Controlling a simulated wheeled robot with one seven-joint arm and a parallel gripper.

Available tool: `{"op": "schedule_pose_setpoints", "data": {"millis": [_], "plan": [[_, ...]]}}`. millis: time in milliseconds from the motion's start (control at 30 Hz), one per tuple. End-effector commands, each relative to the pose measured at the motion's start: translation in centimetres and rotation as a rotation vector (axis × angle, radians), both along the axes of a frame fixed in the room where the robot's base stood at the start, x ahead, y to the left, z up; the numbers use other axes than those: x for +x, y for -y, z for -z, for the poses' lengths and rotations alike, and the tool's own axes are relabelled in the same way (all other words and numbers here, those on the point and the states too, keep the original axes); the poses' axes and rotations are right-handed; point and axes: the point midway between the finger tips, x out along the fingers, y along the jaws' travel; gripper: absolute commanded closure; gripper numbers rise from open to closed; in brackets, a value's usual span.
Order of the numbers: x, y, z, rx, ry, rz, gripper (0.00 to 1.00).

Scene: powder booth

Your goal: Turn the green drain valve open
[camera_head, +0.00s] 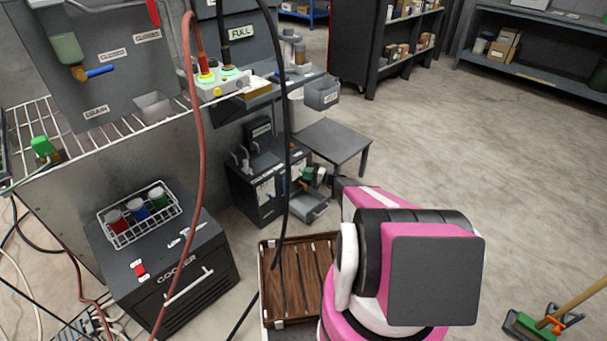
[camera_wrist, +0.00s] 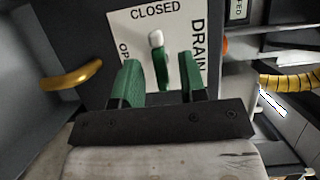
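In the wrist view the green drain valve's handle (camera_wrist: 162,68) stands up with a pale tip, in front of a white label plate (camera_wrist: 183,25) reading CLOSED and DRAIN. The tip points up toward the word CLOSED. My gripper (camera_wrist: 159,62) is open, with one green-padded finger on each side of the handle. A gap shows on both sides, and I see no contact. The handle's base is hidden behind the gripper. In the head view I cannot clearly tell the valve from my fingertips.
A brass-coloured curved handle (camera_wrist: 72,77) is left of my fingers, and a yellow-black banded hose (camera_wrist: 290,82) is at right. In the head view a black cooler (camera_head: 165,265) and a wooden slatted crate (camera_head: 300,280) stand near my arm.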

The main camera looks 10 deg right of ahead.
Motion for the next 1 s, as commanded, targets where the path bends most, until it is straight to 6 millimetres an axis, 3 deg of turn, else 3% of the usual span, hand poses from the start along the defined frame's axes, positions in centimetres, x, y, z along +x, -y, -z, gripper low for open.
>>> {"op": "schedule_pose_setpoints", "data": {"millis": [200, 567, 667, 700, 1000], "plan": [[1.2, -1.8, 0.0, 0.000, 0.000, 0.001, 0.62], [1.3, -2.1, 0.0, 0.001, -0.001, 0.001, 0.62], [1.3, -2.1, 0.0, 0.001, -0.001, 0.001, 0.94], [1.3, -2.1, 0.0, 0.001, -0.001, 0.001, 1.00], [1.3, -2.1, 0.0, -0.016, 0.010, 0.000, 1.00]]}}
